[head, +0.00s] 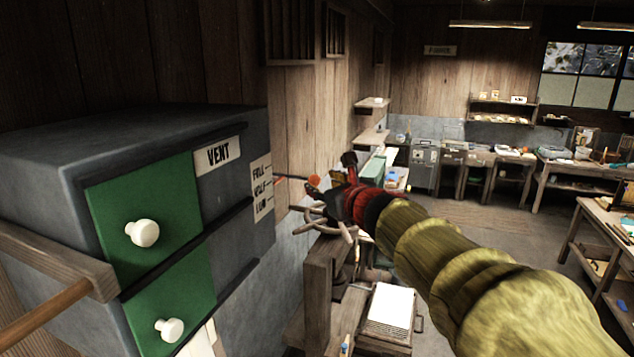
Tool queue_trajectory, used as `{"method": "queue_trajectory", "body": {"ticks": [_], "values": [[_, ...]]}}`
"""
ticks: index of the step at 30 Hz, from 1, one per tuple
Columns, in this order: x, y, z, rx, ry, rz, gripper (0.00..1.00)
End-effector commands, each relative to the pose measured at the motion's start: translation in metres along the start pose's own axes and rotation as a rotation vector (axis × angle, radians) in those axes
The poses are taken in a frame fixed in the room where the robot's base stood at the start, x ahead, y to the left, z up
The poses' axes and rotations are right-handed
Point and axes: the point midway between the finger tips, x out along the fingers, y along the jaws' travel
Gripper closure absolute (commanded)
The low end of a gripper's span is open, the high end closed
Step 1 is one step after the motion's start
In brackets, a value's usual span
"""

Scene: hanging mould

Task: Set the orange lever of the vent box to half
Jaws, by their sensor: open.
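The vent box (170,170) is a grey box at the left with a "VENT" label and two green panels with white knobs. On its right edge a white scale plate (262,187) reads full, half and low from top to bottom. The orange lever (313,181) sticks out to the right of the plate on a thin dark rod, its orange end at about the height between the full and half marks. My gripper (338,178) is open just right of the orange end. I cannot tell whether they touch.
A handwheel (325,224) sits just below my gripper on a wooden post. A wooden rail (55,255) crosses the lower left. White sheets (391,308) lie on a stand below my arm. Benches stand along the back and right. The floor between is clear.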

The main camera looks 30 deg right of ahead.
Motion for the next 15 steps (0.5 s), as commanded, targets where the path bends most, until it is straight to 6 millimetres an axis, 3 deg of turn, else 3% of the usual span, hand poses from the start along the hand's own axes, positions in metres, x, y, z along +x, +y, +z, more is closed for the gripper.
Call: {"method": "queue_trajectory", "body": {"ticks": [6, 15], "values": [[-0.038, -0.001, 0.001, -0.002, -0.002, -0.002, 0.59], [-0.055, 0.0, 0.0, -0.001, 0.0, 0.0, 0.59]]}}
